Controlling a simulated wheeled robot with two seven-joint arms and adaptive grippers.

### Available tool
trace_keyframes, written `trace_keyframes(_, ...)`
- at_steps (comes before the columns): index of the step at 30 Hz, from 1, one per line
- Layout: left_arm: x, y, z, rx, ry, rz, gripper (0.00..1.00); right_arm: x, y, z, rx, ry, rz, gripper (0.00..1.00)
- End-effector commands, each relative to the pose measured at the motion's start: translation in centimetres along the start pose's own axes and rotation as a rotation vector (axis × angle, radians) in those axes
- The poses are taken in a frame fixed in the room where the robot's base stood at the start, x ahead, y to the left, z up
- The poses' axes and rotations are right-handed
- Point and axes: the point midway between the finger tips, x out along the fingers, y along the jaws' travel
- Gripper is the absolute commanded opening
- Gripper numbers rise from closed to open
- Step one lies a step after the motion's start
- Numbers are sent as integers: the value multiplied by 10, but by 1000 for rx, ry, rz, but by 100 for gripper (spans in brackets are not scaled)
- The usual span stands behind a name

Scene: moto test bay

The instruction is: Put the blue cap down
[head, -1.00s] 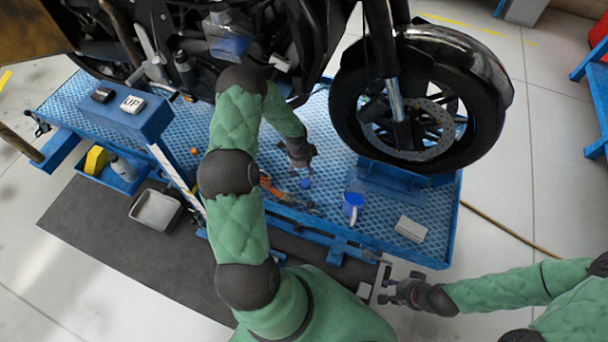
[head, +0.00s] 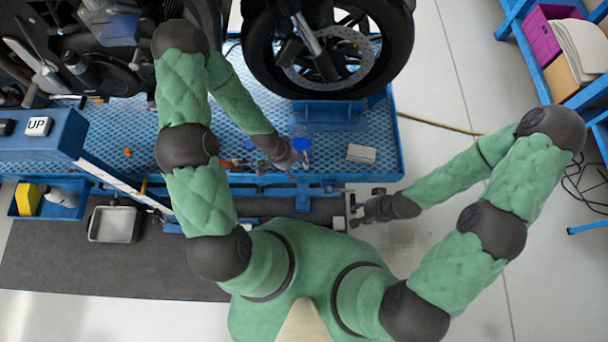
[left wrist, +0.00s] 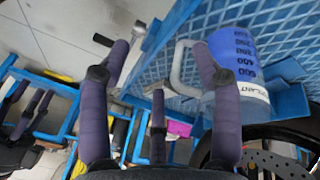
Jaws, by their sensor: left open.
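A small blue shape (head: 250,144), which looks like the blue cap, lies on the blue lift deck (head: 230,110), partly hidden by my left forearm. My left gripper (head: 290,172) is low over the deck's front edge, right of that shape.
A motorcycle wheel (head: 325,45) stands behind the jug. A pale block (head: 361,153) lies on the deck to the right. Orange items (head: 232,163) lie near my left forearm. A grey tray (head: 115,224) is on the floor mat at left. A shelf rack (head: 545,60) stands at right.

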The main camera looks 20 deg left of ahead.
Motion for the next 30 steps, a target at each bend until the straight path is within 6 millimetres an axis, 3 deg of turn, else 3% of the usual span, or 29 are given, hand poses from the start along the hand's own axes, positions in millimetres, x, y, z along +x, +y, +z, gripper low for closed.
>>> trace_keyframes(1,4,23,12,-79,-11,15,64,0,0,0,0,0,0,40)
trace_keyframes(3,5,48,28,-206,-19,20,64,0,0,0,0,0,0,40)
trace_keyframes(9,3,84,60,-443,-38,7,64,0,0,0,0,0,0,40)
trace_keyframes(30,2,88,66,-487,-41,2,64,0,0,0,0,0,0,40)
